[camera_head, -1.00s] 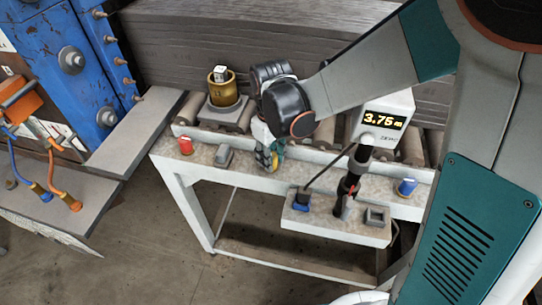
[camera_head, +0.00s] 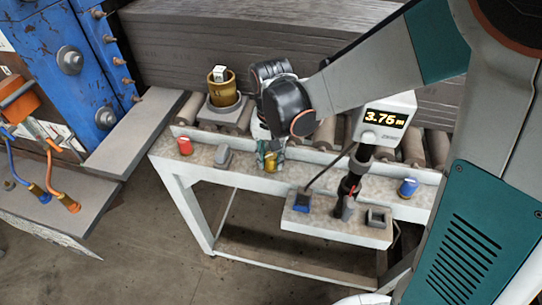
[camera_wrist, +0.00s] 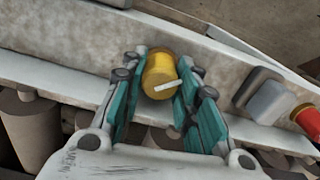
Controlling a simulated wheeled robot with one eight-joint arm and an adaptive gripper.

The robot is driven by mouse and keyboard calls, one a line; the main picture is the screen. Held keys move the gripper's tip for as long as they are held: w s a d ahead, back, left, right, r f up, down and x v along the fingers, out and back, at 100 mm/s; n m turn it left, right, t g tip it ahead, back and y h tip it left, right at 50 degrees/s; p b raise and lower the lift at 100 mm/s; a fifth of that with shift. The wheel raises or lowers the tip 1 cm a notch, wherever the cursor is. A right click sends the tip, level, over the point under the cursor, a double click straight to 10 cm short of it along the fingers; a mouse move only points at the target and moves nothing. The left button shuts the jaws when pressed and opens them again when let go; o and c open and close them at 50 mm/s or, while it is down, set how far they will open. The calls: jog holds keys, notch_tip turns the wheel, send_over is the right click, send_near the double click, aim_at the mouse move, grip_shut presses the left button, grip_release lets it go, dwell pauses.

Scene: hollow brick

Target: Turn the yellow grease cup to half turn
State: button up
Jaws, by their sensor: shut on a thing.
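The yellow grease cup (camera_wrist: 159,76) stands on the pale stone-like ledge in the wrist view. A white pointer mark lies across its top, slanted up toward the right. My gripper (camera_wrist: 158,92) is shut on the cup, with one teal finger on each side. In the head view my gripper (camera_head: 270,158) points down at the ledge, and only a little of the yellow cup (camera_head: 269,162) shows there beside the fingers.
A red cup (camera_head: 184,146) and a grey block (camera_head: 223,157) stand on the ledge to the left. A blue cup (camera_head: 408,187) stands to the right. A display box (camera_head: 384,120) reads about 3.76. A brass cylinder (camera_head: 222,88) stands behind on the rollers.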

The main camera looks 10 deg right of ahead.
aim_at(271, 156)
jog(key=m, duration=0.3)
jog(key=shift+m, duration=2.3)
jog(key=o, duration=1.1)
jog(key=shift+c, duration=0.2)
jog(key=shift+s+r, duration=0.1)
jog(key=shift+r, duration=3.95)
jog(key=shift+f, duration=0.1)
